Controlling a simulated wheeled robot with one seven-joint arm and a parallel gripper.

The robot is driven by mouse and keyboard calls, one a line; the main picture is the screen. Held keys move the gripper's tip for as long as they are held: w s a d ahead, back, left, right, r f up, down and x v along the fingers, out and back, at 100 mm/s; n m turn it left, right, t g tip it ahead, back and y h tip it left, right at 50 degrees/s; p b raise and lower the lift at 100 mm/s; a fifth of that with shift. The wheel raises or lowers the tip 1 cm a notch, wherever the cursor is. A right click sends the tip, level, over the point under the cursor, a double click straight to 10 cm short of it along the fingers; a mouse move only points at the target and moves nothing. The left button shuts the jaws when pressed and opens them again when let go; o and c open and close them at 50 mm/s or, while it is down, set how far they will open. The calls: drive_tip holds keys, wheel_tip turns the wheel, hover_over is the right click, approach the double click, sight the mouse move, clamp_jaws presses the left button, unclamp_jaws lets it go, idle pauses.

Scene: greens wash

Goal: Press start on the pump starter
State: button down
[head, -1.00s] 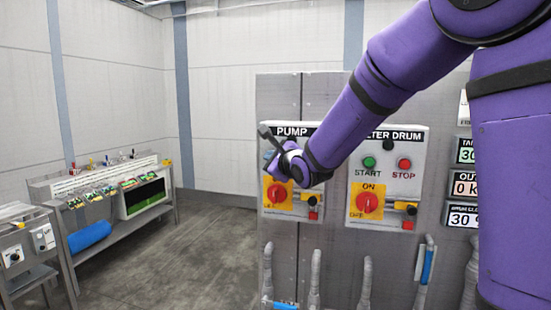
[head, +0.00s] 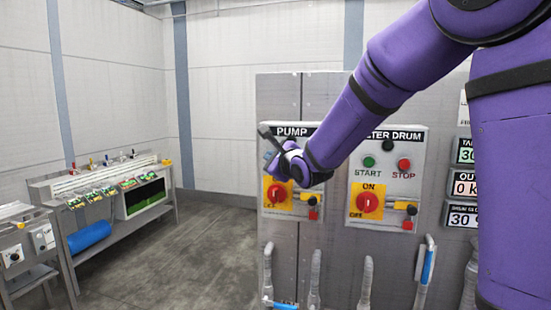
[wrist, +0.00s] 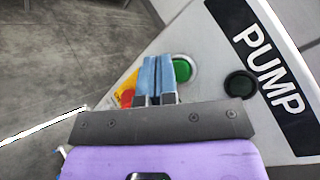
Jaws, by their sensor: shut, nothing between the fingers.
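The pump starter is a pale panel with a PUMP label (head: 291,131) on a grey cabinet; the label also shows in the wrist view (wrist: 268,65). My gripper (head: 270,155) is in front of the panel's upper part and hides its buttons in the head view. In the wrist view, my gripper's blue fingers (wrist: 157,75) are shut together and empty. A round green button (wrist: 182,69) shows right beside the fingertips. Whether they touch it is unclear, and its lettering is not visible. A black round fitting (wrist: 240,84) lies nearer the label. The pump's red rotary switch (head: 277,193) is below my gripper.
To the right is the filter drum panel with its green start button (head: 369,162), red stop button (head: 404,164) and red switch (head: 369,202). Pipes and a blue-handled lever (head: 428,266) stand below. A workbench (head: 120,190) is at the left, with open floor between.

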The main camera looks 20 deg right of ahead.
drive_tip(key=shift+w+d, duration=0.25)
drive_tip(key=shift+w, duration=0.1)
drive_tip(key=shift+w+d, duration=0.25)
drive_tip(key=shift+w, duration=0.1)
idle(0.9)
drive_tip(key=shift+s, duration=0.1)
drive_tip(key=shift+s+a, duration=0.45)
drive_tip(key=shift+s, duration=0.15)
drive_tip(key=shift+s+a, duration=0.75)
drive_tip(key=shift+s, duration=0.3)
drive_tip(key=shift+s+a, duration=0.75)
drive_tip(key=shift+s, duration=0.25)
